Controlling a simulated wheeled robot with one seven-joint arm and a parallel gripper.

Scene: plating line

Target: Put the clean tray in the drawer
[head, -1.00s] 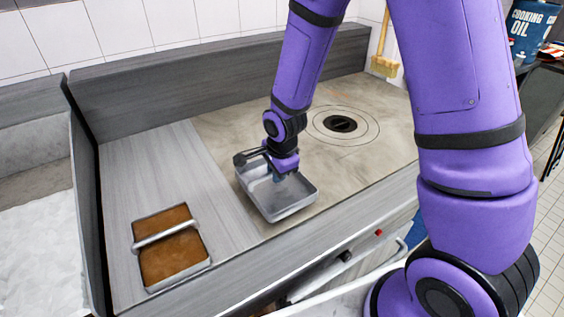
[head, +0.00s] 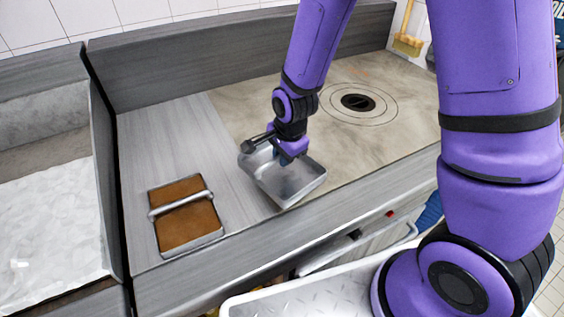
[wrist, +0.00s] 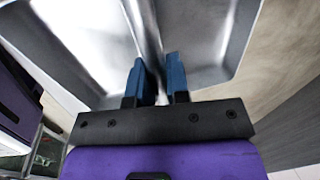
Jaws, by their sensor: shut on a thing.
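The clean tray (head: 296,185) is an empty, shiny metal pan with a bar across it, at the front of the counter in the head view. My gripper (head: 287,157) comes down into it from above and is shut on the bar. The tray looks slightly tilted and appears raised off the counter. In the wrist view the blue fingers (wrist: 159,78) close on the bar, with the tray's metal (wrist: 205,40) on both sides.
A second tray (head: 190,236) with brown contents and a bar lies on the counter to the left. A round black burner (head: 358,102) is behind right. A white-rimmed tread-plate surface (head: 310,295), possibly mine, lies in front. A brush (head: 407,43) hangs at the back.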

